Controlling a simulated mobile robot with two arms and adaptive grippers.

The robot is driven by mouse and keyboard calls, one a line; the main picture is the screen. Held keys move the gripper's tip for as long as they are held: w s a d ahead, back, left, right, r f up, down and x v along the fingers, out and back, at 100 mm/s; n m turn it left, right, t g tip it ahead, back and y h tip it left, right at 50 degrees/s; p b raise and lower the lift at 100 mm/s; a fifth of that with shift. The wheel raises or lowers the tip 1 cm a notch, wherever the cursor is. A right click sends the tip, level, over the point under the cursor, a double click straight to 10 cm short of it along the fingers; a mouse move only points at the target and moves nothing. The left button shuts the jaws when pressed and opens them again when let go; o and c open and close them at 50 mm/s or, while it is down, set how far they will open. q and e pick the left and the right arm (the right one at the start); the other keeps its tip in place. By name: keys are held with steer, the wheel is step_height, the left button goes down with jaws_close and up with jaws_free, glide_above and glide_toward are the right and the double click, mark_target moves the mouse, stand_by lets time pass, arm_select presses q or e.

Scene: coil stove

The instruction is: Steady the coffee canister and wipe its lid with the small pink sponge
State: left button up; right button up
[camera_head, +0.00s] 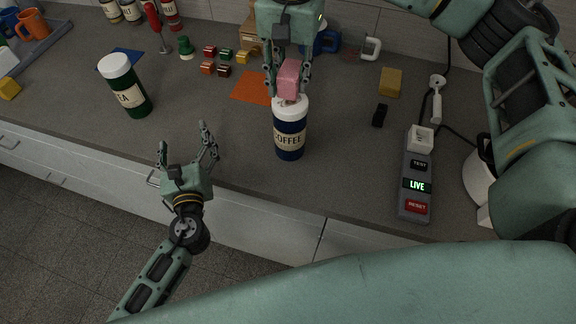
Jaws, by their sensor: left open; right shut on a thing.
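The coffee canister (290,143) is dark blue with a cream label and a white lid (291,106). It stands upright near the counter's middle. My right gripper (289,88) is shut on the small pink sponge (288,76), with the fingers pointing down over the lid. The sponge is at the lid's top; I cannot tell whether it touches. My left gripper (186,146) is open and empty near the counter's front edge, left of the canister and apart from it.
A green tea canister (131,99) stands to the left. A power strip (414,190) with a lit LIVE display lies to the right, beside a white pot (479,180). Small coloured blocks (224,71) and an orange mat (250,88) lie behind. Counter between the canisters is clear.

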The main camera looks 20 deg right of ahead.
arm_select(q)
steer(key=s+d+m+h, duration=0.1)
steer(key=s+d, duration=0.2)
steer(key=d, duration=0.1)
steer(key=s+d+r+m+h, duration=0.1)
steer(key=s+d, duration=0.2)
steer(key=d, duration=0.1)
steer(key=s+d+h, duration=0.1)
steer(key=s+d, duration=0.2)
steer(key=d, duration=0.1)
steer(key=shift+s+d+r+m, duration=0.2)
steer(key=shift+s+d+m, duration=0.05)
steer(key=shift+d+m, duration=0.15)
steer(key=m+h, duration=0.2)
glide_toward(290, 124)
step_height(290, 124, down, 3)
steer(key=w, duration=0.1)
steer(key=shift+g, duration=0.3)
steer(key=x, duration=1.2)
steer(key=shift+w+d+f, duration=0.1)
steer(key=shift+w+f, duration=0.05)
steer(key=c, duration=1.3)
steer(key=o, duration=1.3)
